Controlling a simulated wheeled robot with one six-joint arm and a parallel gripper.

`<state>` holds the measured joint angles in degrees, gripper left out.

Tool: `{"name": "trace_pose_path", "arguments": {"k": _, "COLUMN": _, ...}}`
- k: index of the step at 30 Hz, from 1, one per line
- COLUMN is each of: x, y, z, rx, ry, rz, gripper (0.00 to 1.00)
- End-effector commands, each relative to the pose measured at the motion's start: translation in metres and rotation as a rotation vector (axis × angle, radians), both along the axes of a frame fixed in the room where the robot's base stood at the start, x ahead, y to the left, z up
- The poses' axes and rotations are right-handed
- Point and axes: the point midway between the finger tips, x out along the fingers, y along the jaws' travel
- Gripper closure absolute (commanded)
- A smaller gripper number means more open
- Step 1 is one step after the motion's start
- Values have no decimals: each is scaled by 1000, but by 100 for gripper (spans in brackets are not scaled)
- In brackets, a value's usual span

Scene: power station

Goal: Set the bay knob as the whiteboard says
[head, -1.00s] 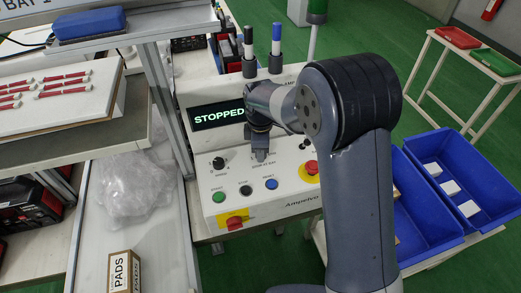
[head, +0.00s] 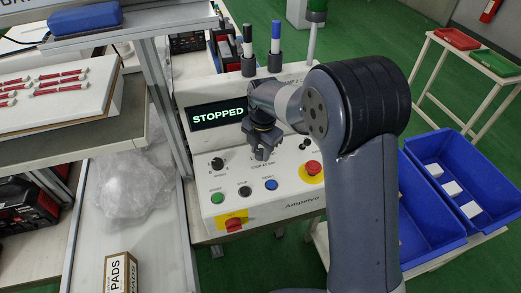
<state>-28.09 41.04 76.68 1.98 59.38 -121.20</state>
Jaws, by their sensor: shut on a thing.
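The control panel (head: 228,148) is a pale sloped box with a screen (head: 218,115) reading "STOPPED". My gripper (head: 265,153) is at the middle of the panel, above the label that seems to read "STOP AT BAY". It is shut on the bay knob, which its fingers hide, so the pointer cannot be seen. A small black knob (head: 217,164) sits to the left and another (head: 304,144) to the right. The whiteboard is almost wholly out of view at the top left, and its writing cannot be read; a blue eraser (head: 85,18) lies there.
Below my gripper are a green button (head: 217,198), a black button (head: 245,191) and a blue button (head: 271,185). A red emergency stop (head: 313,168) is close on the right, and a red switch (head: 233,224) is at the lower left. Blue bins (head: 432,200) stand right of my arm.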

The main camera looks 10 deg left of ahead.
Motion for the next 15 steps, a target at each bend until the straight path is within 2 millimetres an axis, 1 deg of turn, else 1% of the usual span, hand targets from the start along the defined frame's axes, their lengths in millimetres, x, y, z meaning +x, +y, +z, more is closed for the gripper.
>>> {"name": "trace_pose_path", "arguments": {"k": 6, "x": 1, "y": 0, "z": 0, "rx": 1, "ry": -1, "rz": 92, "gripper": 91}}
{"name": "trace_pose_path", "arguments": {"k": 15, "x": 1, "y": 0, "z": 1, "rx": 1, "ry": -2, "rz": 135, "gripper": 91}}
